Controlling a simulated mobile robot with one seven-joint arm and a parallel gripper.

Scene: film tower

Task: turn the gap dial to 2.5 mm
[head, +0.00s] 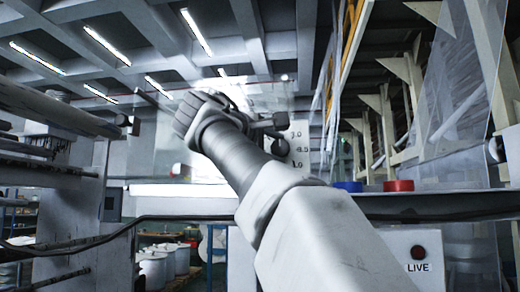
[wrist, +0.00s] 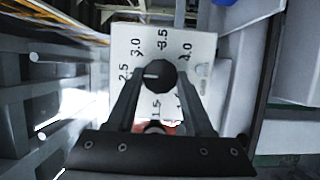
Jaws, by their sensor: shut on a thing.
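The gap dial (wrist: 159,76) is a round black knob with a short white pointer line, on a pale plate (wrist: 205,46) with printed numbers. In the wrist view the pointer points left, close to the 2.5 mark. The marks 3.0, 3.5 and 4.0 run over the top, and 1.5 shows below. My gripper (wrist: 159,82) has one finger on each side of the knob and is shut on it. In the head view the gripper (head: 268,124) is at the numbered plate (head: 299,160), which my arm partly hides.
A blue roll (head: 348,186) and a red roll (head: 398,185) lie on the ledge right of my arm. A clear sheet hangs at the right. Rollers and a frame stand at the left.

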